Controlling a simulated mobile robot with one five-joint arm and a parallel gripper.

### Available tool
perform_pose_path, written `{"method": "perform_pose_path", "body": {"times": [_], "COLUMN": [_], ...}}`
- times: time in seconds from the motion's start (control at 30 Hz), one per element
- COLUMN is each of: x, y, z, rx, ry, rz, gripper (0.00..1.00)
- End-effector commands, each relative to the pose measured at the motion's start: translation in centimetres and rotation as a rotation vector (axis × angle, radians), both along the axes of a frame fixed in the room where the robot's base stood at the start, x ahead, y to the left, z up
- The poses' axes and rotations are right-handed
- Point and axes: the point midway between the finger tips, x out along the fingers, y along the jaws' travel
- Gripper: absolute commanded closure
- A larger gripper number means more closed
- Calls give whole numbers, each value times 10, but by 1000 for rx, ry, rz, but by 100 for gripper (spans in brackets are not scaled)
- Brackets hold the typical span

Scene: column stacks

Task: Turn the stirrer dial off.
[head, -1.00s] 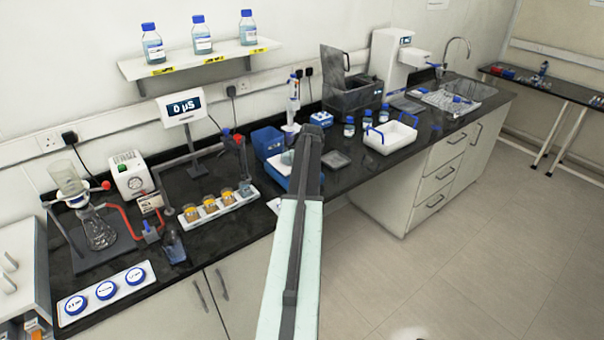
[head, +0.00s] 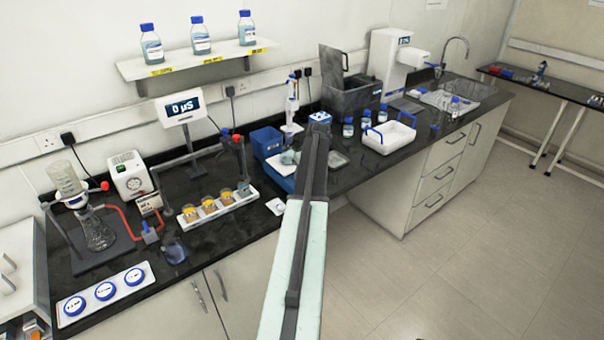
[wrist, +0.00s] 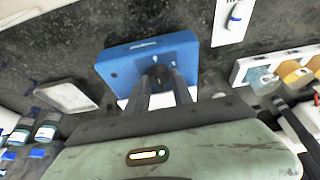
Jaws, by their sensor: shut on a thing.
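The stirrer is a blue box (wrist: 125,66) with small white markings on its top, in the upper middle of the wrist view. Its dark dial (wrist: 159,73) is on the side facing me, between the fingertips. My gripper (wrist: 160,84) is shut on the dial, one dark finger on each side of it. The markings are too small to read, so I cannot tell the dial's setting.
A grey slab (wrist: 68,96) lies left of the stirrer in the wrist view, with blue-capped bottles (wrist: 48,127) nearer. A white tray with blue handles (head: 389,139) stands right of my arm in the head view. A rack of orange beakers (head: 209,205) stands left.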

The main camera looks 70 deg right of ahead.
Motion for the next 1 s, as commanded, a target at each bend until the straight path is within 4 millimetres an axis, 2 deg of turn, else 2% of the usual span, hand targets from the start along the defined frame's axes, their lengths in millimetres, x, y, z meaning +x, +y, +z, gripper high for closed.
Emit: {"method": "perform_pose_path", "body": {"times": [0.17,0.2,0.57,0.67,1.0], "x": [0,0,-1,-3,-22], "y": [1,1,1,2,14], "z": [0,0,3,12,69], "rx": [2,1,1,0,1], "ry": [1,2,1,0,0], "rz": [0,0,-1,-1,-2], "gripper": [100,64,64,64,64]}}
